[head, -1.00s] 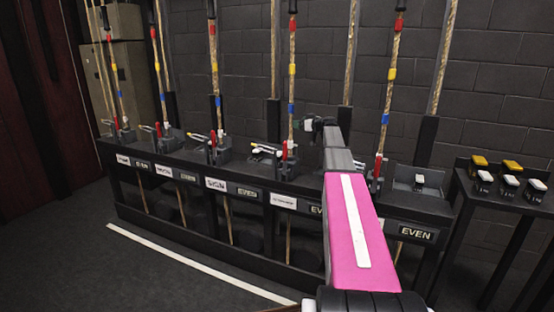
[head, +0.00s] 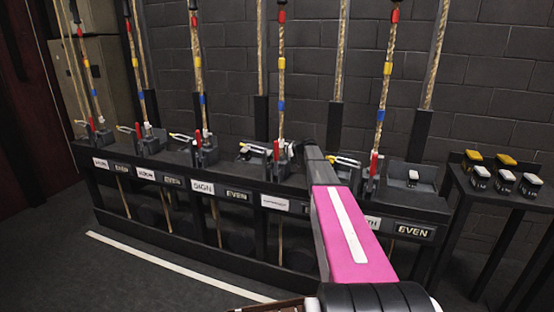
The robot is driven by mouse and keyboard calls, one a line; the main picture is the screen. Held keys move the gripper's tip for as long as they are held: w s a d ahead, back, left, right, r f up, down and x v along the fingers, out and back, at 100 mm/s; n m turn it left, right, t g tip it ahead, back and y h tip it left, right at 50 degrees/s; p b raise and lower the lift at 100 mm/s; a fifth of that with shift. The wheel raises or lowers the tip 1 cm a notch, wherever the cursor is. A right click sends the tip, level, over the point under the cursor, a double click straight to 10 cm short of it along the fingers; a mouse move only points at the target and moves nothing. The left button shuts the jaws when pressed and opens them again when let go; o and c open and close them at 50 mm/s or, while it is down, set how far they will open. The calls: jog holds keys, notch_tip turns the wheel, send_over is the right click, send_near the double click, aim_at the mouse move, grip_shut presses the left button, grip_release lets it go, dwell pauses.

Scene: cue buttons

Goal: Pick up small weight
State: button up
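Small white-topped weights (head: 505,181) stand in the front row on the black side stand at the right. Yellow-topped ones (head: 505,160) stand behind them. One more small white-topped weight (head: 413,176) sits in the grey tray at the right end of the long rack. A small pale item (head: 244,152) lies in a tray left of my arm; it is too small to identify.
The long black rack (head: 237,181) carries several ropes with coloured bands, red handles and labels such as EVEN. A brick wall (head: 490,80) stands close behind. The dark floor (head: 130,285) in front is clear, with a white line (head: 170,264).

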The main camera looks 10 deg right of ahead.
jog(key=w+a+f, duration=0.2)
jog(key=a+f, duration=0.1)
jog(key=w+a+f, duration=0.1)
jog(key=a, duration=0.1)
jog(key=shift+w+f, duration=0.2)
jog(key=shift+f, duration=0.15)
jog(key=shift+r, duration=0.1)
jog(key=c, duration=1.3)
